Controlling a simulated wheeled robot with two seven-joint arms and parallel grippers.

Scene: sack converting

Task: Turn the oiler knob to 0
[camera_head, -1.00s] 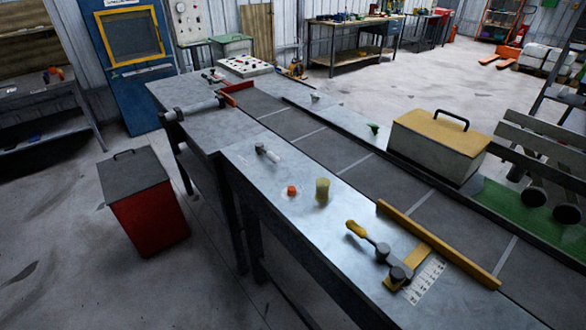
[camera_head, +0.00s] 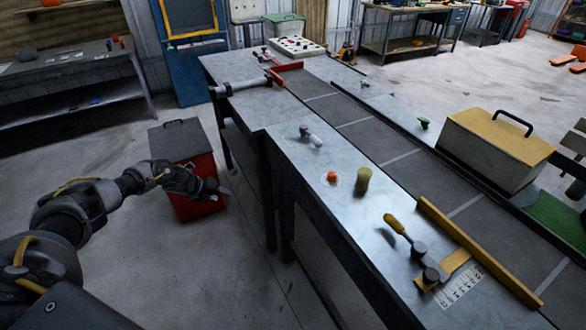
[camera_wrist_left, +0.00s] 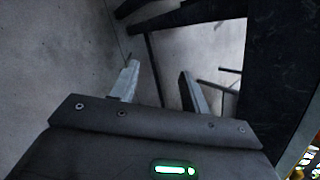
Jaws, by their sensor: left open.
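A small orange knob (camera_head: 332,177) sits on a pale round dial on the near grey bench, next to a yellowish translucent cup (camera_head: 362,180); this looks like the oiler. Its marks are too small to read, so I cannot tell its setting. My left gripper (camera_head: 217,189) is left of the bench, in front of the red bin, clear of the knob. In the left wrist view the left gripper (camera_wrist_left: 160,82) has its two fingers apart with nothing between them. The knob is not visible in that view. My right gripper is not in view.
A lever with a yellow handle (camera_head: 394,223) stands on the bench right of the cup. A grey metal fitting (camera_head: 311,136) lies behind the knob. A dark-lidded red bin (camera_head: 197,168) stands on the floor left of the bench. A yellow-topped box (camera_head: 500,140) stands beyond the belt.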

